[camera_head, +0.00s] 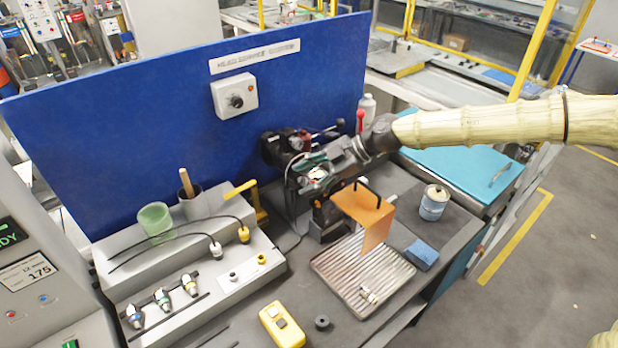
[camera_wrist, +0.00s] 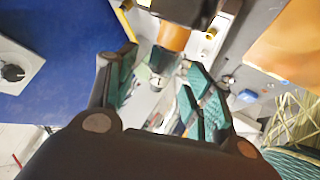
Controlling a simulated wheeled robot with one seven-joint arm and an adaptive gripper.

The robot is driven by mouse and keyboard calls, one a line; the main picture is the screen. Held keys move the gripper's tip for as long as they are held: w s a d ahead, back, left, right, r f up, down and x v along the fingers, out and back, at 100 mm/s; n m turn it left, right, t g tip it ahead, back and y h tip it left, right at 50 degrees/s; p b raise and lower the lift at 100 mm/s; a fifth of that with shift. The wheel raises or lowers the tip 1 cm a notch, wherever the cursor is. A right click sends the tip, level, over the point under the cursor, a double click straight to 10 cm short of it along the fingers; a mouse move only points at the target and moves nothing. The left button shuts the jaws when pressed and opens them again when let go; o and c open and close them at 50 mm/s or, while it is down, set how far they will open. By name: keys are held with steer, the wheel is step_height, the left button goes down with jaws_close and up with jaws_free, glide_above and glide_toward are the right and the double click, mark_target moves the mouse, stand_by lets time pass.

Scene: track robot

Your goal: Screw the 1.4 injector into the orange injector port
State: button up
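My gripper (camera_head: 318,172) has come in from the right and is low over the dark fixture in front of the blue panel. In the wrist view its two teal-padded fingers (camera_wrist: 160,72) stand apart. A small pale metallic piece shows between them, but I cannot tell whether they grip it. An orange cylindrical part (camera_wrist: 173,37), possibly the orange port, is just beyond the fingertips under a dark block. Three injectors with coloured bands, blue (camera_head: 134,316), green (camera_head: 162,299) and yellow (camera_head: 190,285), stand in the grey rack. I cannot read any injector's label.
An orange plate (camera_head: 366,216) stands close in front of the gripper. A ribbed tray (camera_head: 335,272) holds a small metal fitting (camera_head: 369,296). A can (camera_head: 433,203) and a blue block (camera_head: 421,254) are to the right. Cables and cups occupy the grey stepped stand.

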steer(key=v, duration=1.2)
stand_by(0.5)
